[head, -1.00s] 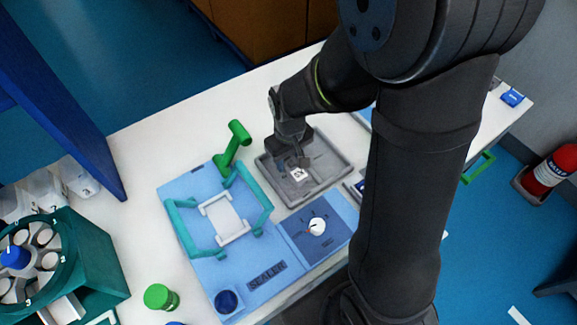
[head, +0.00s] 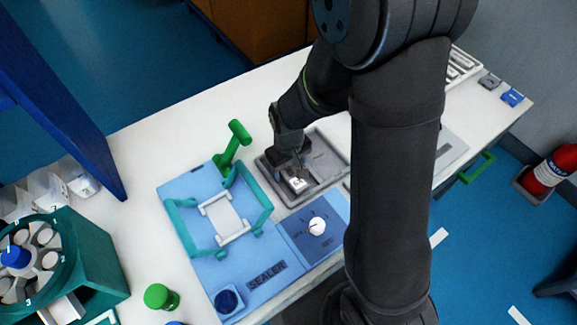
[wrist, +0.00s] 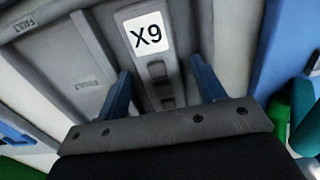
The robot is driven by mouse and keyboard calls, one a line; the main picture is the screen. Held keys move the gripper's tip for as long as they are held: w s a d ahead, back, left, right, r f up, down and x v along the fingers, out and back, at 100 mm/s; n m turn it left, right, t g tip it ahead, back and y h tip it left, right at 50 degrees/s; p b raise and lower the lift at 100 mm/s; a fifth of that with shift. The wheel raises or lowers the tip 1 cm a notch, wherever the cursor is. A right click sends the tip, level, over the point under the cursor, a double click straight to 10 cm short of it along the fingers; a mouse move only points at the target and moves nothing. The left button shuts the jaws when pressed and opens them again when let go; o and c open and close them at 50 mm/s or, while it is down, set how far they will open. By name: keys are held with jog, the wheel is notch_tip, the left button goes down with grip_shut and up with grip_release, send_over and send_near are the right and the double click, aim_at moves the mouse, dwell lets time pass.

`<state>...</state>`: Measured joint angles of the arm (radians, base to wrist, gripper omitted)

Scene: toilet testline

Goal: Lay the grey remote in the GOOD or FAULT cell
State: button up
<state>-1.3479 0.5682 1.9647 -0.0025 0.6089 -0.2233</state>
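The grey remote, with a white X9 label and a column of dark buttons, shows in the wrist view (wrist: 157,71) and in the head view (head: 298,184). It lies low in the grey tray (head: 338,155). My gripper (wrist: 160,72) is just over it, one blue finger on each side, with what looks like a gap at each side. In the head view my gripper (head: 292,166) is over the tray's left part. A plate at the wrist view's top left seems to read FAULT (wrist: 12,26); a smaller mark left of the remote is unclear. I cannot tell which cell holds the remote.
A blue sealer board with a teal frame (head: 175,222) and a green lever (head: 235,140) stands left of the tray. A white dial (head: 317,226) is in front.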

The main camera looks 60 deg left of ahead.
aim_at(289, 170)
jog(key=shift+r, duration=0.1)
notch_tip(289, 170, up, 12)
dwell(0.6)
jog(key=shift+f, duration=5.4)
